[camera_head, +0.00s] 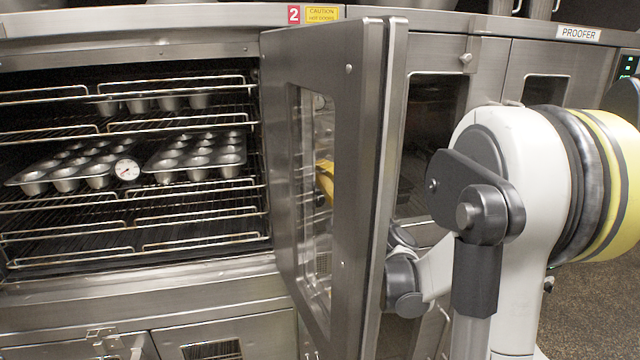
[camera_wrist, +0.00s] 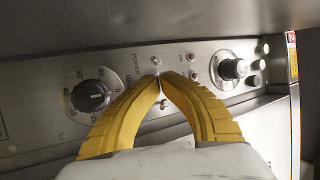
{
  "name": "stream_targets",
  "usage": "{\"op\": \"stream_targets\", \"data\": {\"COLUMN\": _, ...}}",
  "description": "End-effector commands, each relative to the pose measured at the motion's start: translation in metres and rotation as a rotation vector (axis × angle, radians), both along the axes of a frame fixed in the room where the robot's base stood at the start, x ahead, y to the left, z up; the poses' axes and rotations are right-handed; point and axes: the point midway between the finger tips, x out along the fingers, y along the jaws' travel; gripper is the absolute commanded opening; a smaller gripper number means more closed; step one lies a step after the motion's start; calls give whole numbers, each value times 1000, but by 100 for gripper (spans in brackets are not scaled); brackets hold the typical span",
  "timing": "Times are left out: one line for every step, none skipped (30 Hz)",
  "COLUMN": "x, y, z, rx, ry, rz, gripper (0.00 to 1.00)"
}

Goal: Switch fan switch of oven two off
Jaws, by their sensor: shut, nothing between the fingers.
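Oven two carries a red "2" label (camera_head: 294,15) in the head view, and its glass door (camera_head: 365,180) stands open. In the wrist view a metal control panel (camera_wrist: 210,95) spans the picture. My gripper (camera_wrist: 160,78) is shut and empty, its yellow fingertips together in front of the panel. Small toggle switches (camera_wrist: 193,75) sit just right of the tips, and a small lever (camera_wrist: 163,103) shows between the fingers. The word "POWER" is printed just left of the tips. I cannot read which switch is the fan switch, nor its position. Contact with the panel is unclear.
A large black dial (camera_wrist: 92,96) is left of my fingers; a round knob (camera_wrist: 231,68) and smaller knobs are on the right. In the head view, muffin tins (camera_head: 75,167) and a round thermometer (camera_head: 127,170) are on the oven racks. The proofer (camera_head: 579,33) is at the right.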

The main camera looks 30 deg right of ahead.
Motion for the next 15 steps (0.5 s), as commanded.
{"op": "stream_targets", "data": {"x": 2, "y": -1, "z": -5, "rx": -5, "ry": -20, "rz": -1, "gripper": 0}}
{"op": "stream_targets", "data": {"x": 2, "y": -1, "z": -4, "rx": -6, "ry": -32, "rz": 0, "gripper": 0}}
{"op": "stream_targets", "data": {"x": 2, "y": -1, "z": -4, "rx": -12, "ry": -46, "rz": 0, "gripper": 0}}
{"op": "stream_targets", "data": {"x": 2, "y": -1, "z": -4, "rx": -14, "ry": -55, "rz": 0, "gripper": 0}}
{"op": "stream_targets", "data": {"x": 2, "y": -1, "z": -4, "rx": -17, "ry": -62, "rz": -1, "gripper": 0}}
{"op": "stream_targets", "data": {"x": 2, "y": -1, "z": -4, "rx": -20, "ry": -72, "rz": -1, "gripper": 0}}
{"op": "stream_targets", "data": {"x": 2, "y": -1, "z": -4, "rx": -20, "ry": -79, "rz": 0, "gripper": 0}}
{"op": "stream_targets", "data": {"x": 3, "y": -1, "z": -3, "rx": -22, "ry": -84, "rz": 0, "gripper": 0}}
{"op": "stream_targets", "data": {"x": 3, "y": -1, "z": -3, "rx": -25, "ry": -89, "rz": -1, "gripper": 0}}
{"op": "stream_targets", "data": {"x": 3, "y": -1, "z": -3, "rx": -26, "ry": -93, "rz": -1, "gripper": 0}}
{"op": "stream_targets", "data": {"x": 3, "y": -1, "z": -3, "rx": -26, "ry": -96, "rz": 0, "gripper": 0}}
{"op": "stream_targets", "data": {"x": 3, "y": -1, "z": -2, "rx": -27, "ry": -98, "rz": -1, "gripper": 0}}
{"op": "stream_targets", "data": {"x": 3, "y": -1, "z": -2, "rx": -27, "ry": -99, "rz": 0, "gripper": 0}}
{"op": "stream_targets", "data": {"x": 3, "y": -2, "z": -2, "rx": -27, "ry": -100, "rz": 0, "gripper": 0}}
{"op": "stream_targets", "data": {"x": 3, "y": -1, "z": -2, "rx": -27, "ry": -101, "rz": 0, "gripper": 0}}
